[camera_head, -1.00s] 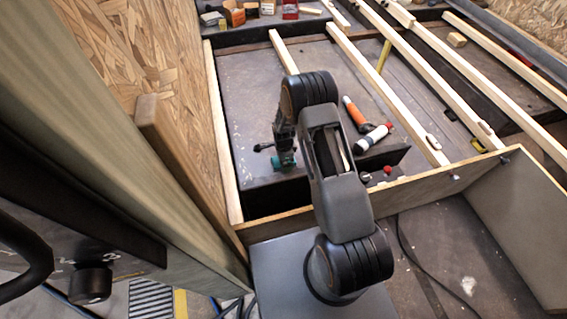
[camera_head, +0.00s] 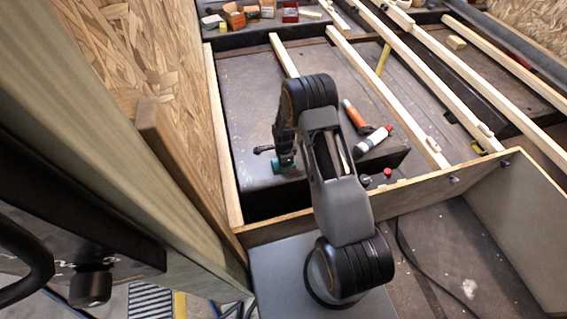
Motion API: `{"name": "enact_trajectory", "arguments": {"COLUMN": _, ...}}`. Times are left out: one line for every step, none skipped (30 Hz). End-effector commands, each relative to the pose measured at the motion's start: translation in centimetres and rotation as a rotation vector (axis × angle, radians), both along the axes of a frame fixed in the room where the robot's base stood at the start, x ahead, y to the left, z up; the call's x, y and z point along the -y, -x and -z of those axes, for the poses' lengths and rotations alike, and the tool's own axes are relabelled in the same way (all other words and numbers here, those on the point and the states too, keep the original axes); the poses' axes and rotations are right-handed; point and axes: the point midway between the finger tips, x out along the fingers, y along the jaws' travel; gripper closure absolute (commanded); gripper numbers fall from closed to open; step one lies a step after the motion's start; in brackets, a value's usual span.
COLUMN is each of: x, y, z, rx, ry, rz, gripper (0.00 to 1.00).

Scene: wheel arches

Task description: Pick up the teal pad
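A teal piece (camera_head: 284,166), which looks like the teal pad, shows low down beside the wrist of my arm, over the grey floor of the framed bay. My gripper (camera_head: 278,157) points down at it and is mostly hidden behind my own arm links. The two are close together or touching in the picture. I cannot tell whether the fingers are around the teal pad or only above it.
An orange-and-black tool (camera_head: 356,115) and a white bottle with a red cap (camera_head: 372,139) lie right of my arm. Long wooden slats (camera_head: 390,100) cross the bay. A chipboard wall (camera_head: 100,60) stands at left. Small boxes (camera_head: 235,15) stand at the back.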

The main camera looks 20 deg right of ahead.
Motion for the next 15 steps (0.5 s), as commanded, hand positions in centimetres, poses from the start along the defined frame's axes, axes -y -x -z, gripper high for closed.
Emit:
{"name": "enact_trajectory", "arguments": {"x": 0.0, "y": 0.0, "z": -0.2, "rx": 0.001, "ry": 0.0, "rz": 0.0, "gripper": 0.62}}
{"name": "enact_trajectory", "arguments": {"x": 0.0, "y": 0.0, "z": -0.3, "rx": 0.001, "ry": 0.0, "rz": 0.0, "gripper": 0.62}}
{"name": "enact_trajectory", "arguments": {"x": 0.0, "y": 0.0, "z": -0.5, "rx": 0.001, "ry": 0.0, "rz": 0.0, "gripper": 0.62}}
{"name": "enact_trajectory", "arguments": {"x": 0.0, "y": -0.1, "z": -0.7, "rx": 0.001, "ry": 0.0, "rz": 0.0, "gripper": 0.62}}
{"name": "enact_trajectory", "arguments": {"x": 0.0, "y": 0.0, "z": -1.0, "rx": 0.001, "ry": 0.0, "rz": 0.0, "gripper": 0.62}}
{"name": "enact_trajectory", "arguments": {"x": 0.0, "y": 0.0, "z": -1.4, "rx": 0.001, "ry": 0.0, "rz": 0.0, "gripper": 0.62}}
{"name": "enact_trajectory", "arguments": {"x": 0.0, "y": -0.1, "z": -1.7, "rx": 0.002, "ry": 0.001, "rz": 0.0, "gripper": 0.62}}
{"name": "enact_trajectory", "arguments": {"x": 0.0, "y": -0.1, "z": -2.2, "rx": 0.003, "ry": 0.001, "rz": 0.0, "gripper": 0.62}}
{"name": "enact_trajectory", "arguments": {"x": 0.0, "y": -0.1, "z": -2.9, "rx": 0.003, "ry": 0.001, "rz": 0.0, "gripper": 0.62}}
{"name": "enact_trajectory", "arguments": {"x": 0.0, "y": -0.1, "z": -3.4, "rx": 0.002, "ry": 0.001, "rz": 0.0, "gripper": 0.62}}
{"name": "enact_trajectory", "arguments": {"x": 0.2, "y": 0.2, "z": -3.9, "rx": 0.001, "ry": 0.001, "rz": 0.002, "gripper": 0.62}}
{"name": "enact_trajectory", "arguments": {"x": 0.5, "y": 0.8, "z": -4.5, "rx": 0.0, "ry": 0.001, "rz": 0.002, "gripper": 0.62}}
{"name": "enact_trajectory", "arguments": {"x": 0.7, "y": 1.2, "z": -5.1, "rx": 0.001, "ry": 0.001, "rz": 0.002, "gripper": 0.62}}
{"name": "enact_trajectory", "arguments": {"x": 0.9, "y": 1.6, "z": -5.7, "rx": 0.001, "ry": 0.001, "rz": 0.002, "gripper": 0.62}}
{"name": "enact_trajectory", "arguments": {"x": 1.2, "y": 2.1, "z": -6.5, "rx": 0.001, "ry": 0.001, "rz": 0.003, "gripper": 0.62}}
